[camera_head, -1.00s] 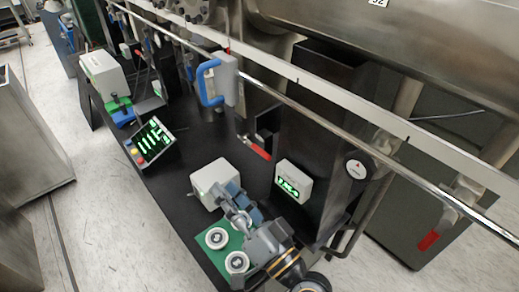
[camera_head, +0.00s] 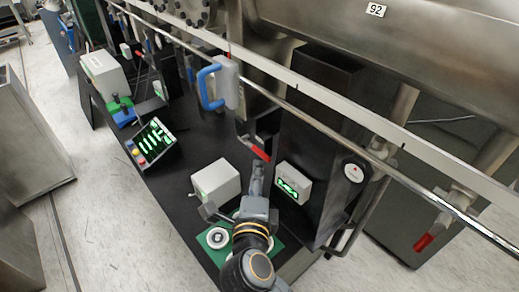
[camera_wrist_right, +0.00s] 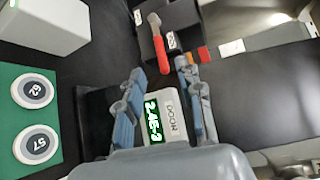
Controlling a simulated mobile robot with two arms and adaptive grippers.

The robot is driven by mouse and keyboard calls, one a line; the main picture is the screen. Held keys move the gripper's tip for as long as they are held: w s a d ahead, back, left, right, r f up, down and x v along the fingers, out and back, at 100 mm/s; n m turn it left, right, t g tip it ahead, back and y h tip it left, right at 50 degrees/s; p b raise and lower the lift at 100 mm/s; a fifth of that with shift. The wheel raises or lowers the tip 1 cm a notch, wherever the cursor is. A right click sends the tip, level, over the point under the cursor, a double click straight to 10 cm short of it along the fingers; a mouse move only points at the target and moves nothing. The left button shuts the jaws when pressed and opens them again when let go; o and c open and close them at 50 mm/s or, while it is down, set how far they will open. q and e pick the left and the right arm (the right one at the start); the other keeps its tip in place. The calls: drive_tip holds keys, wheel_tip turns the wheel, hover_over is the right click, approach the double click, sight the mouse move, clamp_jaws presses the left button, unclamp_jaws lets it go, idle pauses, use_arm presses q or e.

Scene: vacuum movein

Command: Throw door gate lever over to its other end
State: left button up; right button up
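A lever with a red handle (camera_head: 260,153) sits on the dark console just beyond my right gripper, left of the tall black column. In the right wrist view a red lever (camera_wrist_right: 160,45) stands out from a black block, ahead of the fingertips. My right gripper (camera_head: 257,170) reaches in from below and points at this lever. In the right wrist view its two fingers (camera_wrist_right: 160,70) are spread apart with nothing held. The readout box marked DOOR (camera_wrist_right: 166,115) shows between and below the fingers; it also shows in the head view (camera_head: 292,182). My left gripper is out of view.
Another red lever (camera_head: 425,241) is at the right.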

sight(259, 151)
drive_tip(key=w, duration=0.3)
drive_tip(key=w+d+f+p, duration=0.1)
drive_tip(key=w, duration=0.5)
drive_tip(key=shift+w+d+f+p, duration=0.2)
drive_tip(key=shift+d+p, duration=0.05)
drive_tip(key=shift+p, duration=0.1)
clamp_jaws()
